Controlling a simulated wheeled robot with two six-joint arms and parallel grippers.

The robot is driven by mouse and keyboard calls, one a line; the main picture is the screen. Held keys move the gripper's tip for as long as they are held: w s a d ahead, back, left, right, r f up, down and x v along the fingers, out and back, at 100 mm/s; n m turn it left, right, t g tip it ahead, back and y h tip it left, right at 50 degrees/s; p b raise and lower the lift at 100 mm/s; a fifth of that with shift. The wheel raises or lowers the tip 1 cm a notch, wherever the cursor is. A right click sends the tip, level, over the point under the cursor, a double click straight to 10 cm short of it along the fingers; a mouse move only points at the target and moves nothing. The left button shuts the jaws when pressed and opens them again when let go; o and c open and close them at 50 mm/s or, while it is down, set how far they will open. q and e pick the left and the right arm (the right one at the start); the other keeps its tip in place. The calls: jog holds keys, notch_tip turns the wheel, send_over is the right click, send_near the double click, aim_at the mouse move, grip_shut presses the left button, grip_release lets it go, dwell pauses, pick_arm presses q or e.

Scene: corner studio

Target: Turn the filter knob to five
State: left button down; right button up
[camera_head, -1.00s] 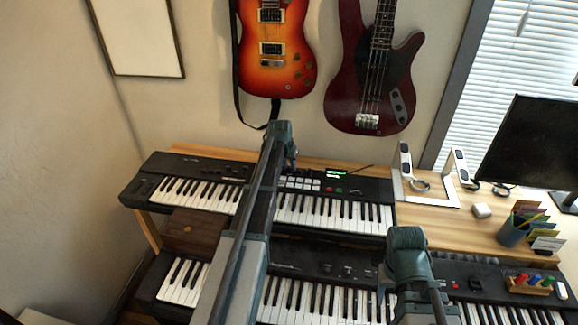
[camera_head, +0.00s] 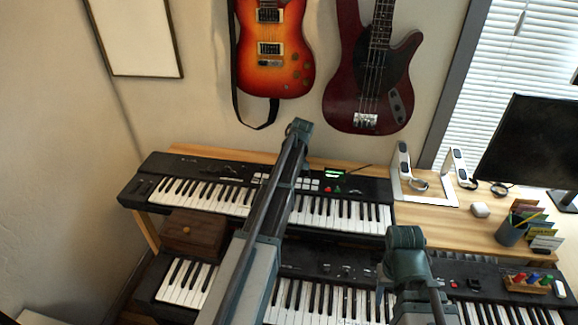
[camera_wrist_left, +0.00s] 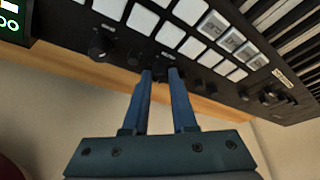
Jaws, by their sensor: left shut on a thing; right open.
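The rear black keyboard synthesizer (camera_head: 158,165) stands on the wooden desk, with white pads, a lit green screen and small knobs on its panel. In the left wrist view, my left gripper (camera_wrist_left: 161,73) has its blue fingers close together at the knob row, shut on a small knob that the fingertips mostly hide. I cannot read its label or setting. A larger black knob (camera_wrist_left: 101,47) stands to the left, apart from the fingers. In the head view my left arm covers part of the panel. My right gripper (camera_head: 405,240) is over the front keyboard, open, its fingers hidden.
A second keyboard (camera_head: 180,281) lies in front, with a brown wooden box (camera_head: 193,232) between. A white stand (camera_head: 425,190), a pen cup (camera_head: 511,232) and a monitor (camera_head: 535,150) are to the right. Two guitars hang on the wall behind.

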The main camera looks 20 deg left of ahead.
pick_arm(q)
jog(key=shift+n, duration=0.5)
jog(key=c, duration=0.7)
grip_release()
jog(key=shift+r, duration=0.15)
jog(key=p+v, duration=1.2)
jog(key=v, duration=0.1)
jog(key=shift+d+r+p, duration=0.2)
jog(key=shift+r+p, duration=0.05)
jog(key=shift+p, duration=0.1)
jog(key=shift+w, duration=0.1)
